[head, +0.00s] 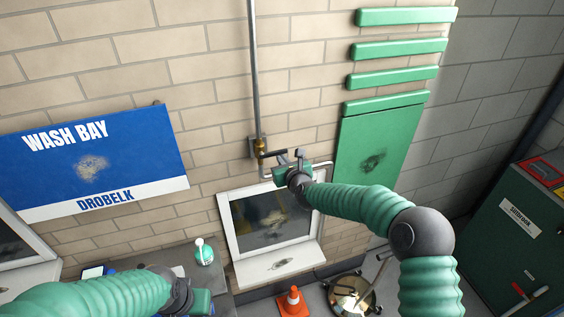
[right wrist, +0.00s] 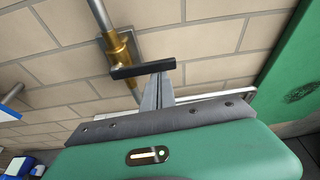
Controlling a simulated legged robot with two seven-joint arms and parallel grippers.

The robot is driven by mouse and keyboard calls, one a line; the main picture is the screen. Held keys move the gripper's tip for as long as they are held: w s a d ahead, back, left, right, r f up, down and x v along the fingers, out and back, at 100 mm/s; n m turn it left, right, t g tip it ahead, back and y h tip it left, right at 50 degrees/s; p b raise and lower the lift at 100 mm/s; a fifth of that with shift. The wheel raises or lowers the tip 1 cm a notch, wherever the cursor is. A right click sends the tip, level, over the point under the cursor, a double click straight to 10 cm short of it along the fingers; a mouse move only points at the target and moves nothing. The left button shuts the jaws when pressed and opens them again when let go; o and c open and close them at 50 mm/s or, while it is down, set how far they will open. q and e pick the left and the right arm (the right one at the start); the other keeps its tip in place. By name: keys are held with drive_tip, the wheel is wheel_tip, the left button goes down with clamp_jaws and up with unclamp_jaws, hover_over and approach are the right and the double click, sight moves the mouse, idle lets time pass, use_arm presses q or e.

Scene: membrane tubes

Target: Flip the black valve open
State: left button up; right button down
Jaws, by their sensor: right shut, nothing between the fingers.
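The black valve handle (head: 272,153) sits on a brass valve body (head: 260,146) at the lower part of a grey vertical pipe on the brick wall. In the right wrist view the black handle (right wrist: 143,70) lies nearly level, pointing right from the brass body (right wrist: 120,50). My right gripper (head: 299,154) is shut and empty, close to the handle's right end. In the right wrist view its fingers (right wrist: 157,88) reach up to just below the handle; I cannot tell whether they touch it. My left gripper (head: 200,302) is low at the left, its fingers not clearly shown.
A white-framed window (head: 228,225) is below the valve. A green shutter panel (head: 372,150) is to the right. A blue wash bay sign (head: 95,165) hangs left. A bottle (head: 204,253) stands on the counter; an orange cone (head: 293,303) and a dark green cabinet (head: 520,240) stand lower right.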

sight(279, 151)
drive_tip(key=shift+w, duration=0.1)
wheel_tip(279, 151, up, 3)
drive_tip(key=n+h, duration=0.1)
drive_tip(key=n, duration=0.1)
drive_tip(key=n+h+b, duration=0.1)
drive_tip(key=shift+f+n+t+b, duration=0.2)
drive_tip(key=shift+n+t+b, duration=0.1)
drive_tip(key=shift+n+t, duration=0.1)
drive_tip(key=n+b, duration=0.1)
drive_tip(key=a+r+n+t+h, duration=0.1)
drive_tip(key=shift+r+n+b, duration=0.3)
drive_tip(key=shift+b, duration=0.05)
drive_tip(key=a+r+n+t+b, duration=0.1)
drive_tip(key=n+b, duration=0.1)
drive_tip(key=s+a+n+t+h+b, duration=0.1)
drive_tip(key=n+b, duration=0.1)
drive_tip(key=n, duration=0.1)
drive_tip(key=a+r+n+b, duration=0.1)
drive_tip(key=n+b, duration=0.1)
drive_tip(key=shift+s+a+r+n+t+h, duration=0.15)
drive_tip(key=shift+s+r+n+t+h, duration=0.15)
drive_tip(key=shift+r+t, duration=0.1)
drive_tip(key=shift+w, duration=0.1)
